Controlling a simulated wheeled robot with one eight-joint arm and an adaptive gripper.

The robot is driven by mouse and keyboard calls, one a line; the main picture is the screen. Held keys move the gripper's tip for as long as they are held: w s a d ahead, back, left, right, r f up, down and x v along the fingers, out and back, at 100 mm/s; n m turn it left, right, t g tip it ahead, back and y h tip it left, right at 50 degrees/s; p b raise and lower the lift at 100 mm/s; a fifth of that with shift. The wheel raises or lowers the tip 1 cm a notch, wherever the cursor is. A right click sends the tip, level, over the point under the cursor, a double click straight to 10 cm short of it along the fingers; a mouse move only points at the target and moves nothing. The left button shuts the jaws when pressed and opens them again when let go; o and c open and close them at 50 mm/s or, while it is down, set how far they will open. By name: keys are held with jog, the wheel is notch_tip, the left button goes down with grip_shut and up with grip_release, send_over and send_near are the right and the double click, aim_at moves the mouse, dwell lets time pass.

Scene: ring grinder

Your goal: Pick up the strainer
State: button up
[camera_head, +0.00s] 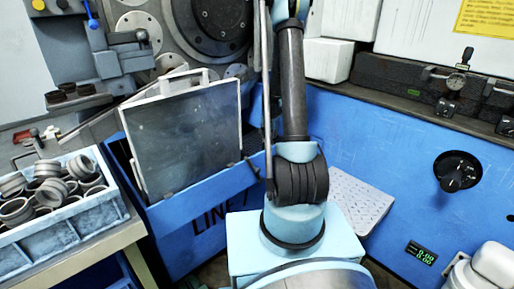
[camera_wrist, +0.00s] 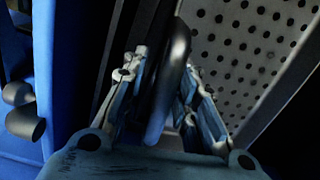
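A flat, square grey panel in a pale frame with a handle on top (camera_head: 192,138) looks like the strainer. It stands tilted in a blue bin (camera_head: 205,225) in the head view. My gripper (camera_wrist: 160,85) shows in the wrist view, with its fingers apart on either side of a dark rounded bar (camera_wrist: 175,65). I cannot tell whether this bar belongs to the strainer. My gripper cannot be made out in the head view, where my arm rises out of the top edge.
A pale perforated plate (camera_head: 355,203) lies right of my arm; a dotted plate also fills the upper right of the wrist view (camera_wrist: 245,45). A blue crate of metal rings (camera_head: 70,218) stands at left. The grinder's large round head (camera_head: 205,25) is behind.

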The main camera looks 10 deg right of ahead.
jog(key=shift+f, duration=1)
grip_shut()
jog(key=shift+r, duration=0.1)
notch_tip(320, 180, up, 9)
jog(key=shift+r, duration=0.15)
jog(key=shift+s+r, duration=0.1)
jog(key=shift+r, duration=0.2)
jog(key=s+d+r+m, duration=0.1)
jog(key=s+r+m, duration=0.1)
jog(key=s+r, duration=0.3)
jog(key=shift+s+d+r, duration=0.2)
jog(key=shift+r, duration=0.15)
